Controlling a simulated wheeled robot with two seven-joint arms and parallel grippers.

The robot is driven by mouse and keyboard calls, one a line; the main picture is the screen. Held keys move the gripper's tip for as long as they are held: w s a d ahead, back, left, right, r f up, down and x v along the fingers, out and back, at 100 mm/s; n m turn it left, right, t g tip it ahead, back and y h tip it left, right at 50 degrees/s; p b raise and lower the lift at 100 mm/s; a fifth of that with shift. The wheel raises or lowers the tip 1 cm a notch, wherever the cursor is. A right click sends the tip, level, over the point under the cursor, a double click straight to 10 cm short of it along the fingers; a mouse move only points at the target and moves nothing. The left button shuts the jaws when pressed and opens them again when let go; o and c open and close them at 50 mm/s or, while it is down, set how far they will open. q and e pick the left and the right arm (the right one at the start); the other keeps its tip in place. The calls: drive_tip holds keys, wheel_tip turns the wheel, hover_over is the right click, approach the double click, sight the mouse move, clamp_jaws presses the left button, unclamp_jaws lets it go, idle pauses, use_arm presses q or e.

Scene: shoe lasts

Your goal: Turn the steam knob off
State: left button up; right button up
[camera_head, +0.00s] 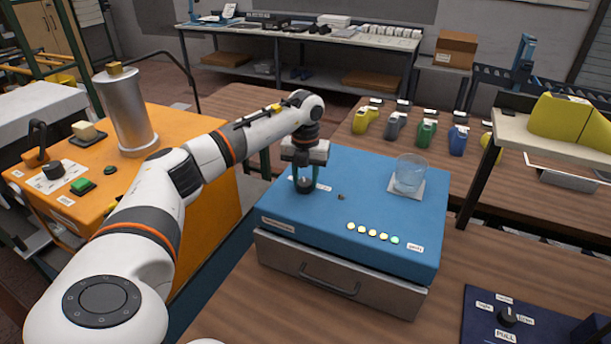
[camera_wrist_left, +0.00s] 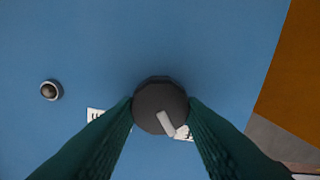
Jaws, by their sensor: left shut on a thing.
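A round dark knob (camera_wrist_left: 158,98) with a pale pointer line sits on top of the blue box (camera_head: 365,205). In the left wrist view its pointer slants down and slightly right. My left gripper (camera_head: 304,186) is above the left part of the box, pointing down. In the left wrist view its two green fingers (camera_wrist_left: 160,108) close on the knob from both sides. A white label beside the knob is mostly hidden by the fingers, and I cannot read it. My right gripper is in neither view.
A glass beaker (camera_head: 409,174) stands on the box's right side, near several lit buttons (camera_head: 374,234). An orange machine (camera_head: 190,185) with a metal cylinder (camera_head: 126,110) stands left. A dark blue panel (camera_head: 540,325) with another knob (camera_head: 507,317) lies lower right. A shelf (camera_head: 545,140) stands right.

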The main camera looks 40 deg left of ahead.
sight(305, 181)
use_arm(q)
drive_tip(key=shift+r+n, duration=0.1)
drive_tip(key=shift+n, duration=0.6)
drive_tip(key=shift+a, duration=0.1)
drive_tip(key=o, duration=1)
drive_tip(key=shift+r, duration=0.45)
wheel_tip(305, 181, up, 11)
drive_tip(key=b, duration=0.3)
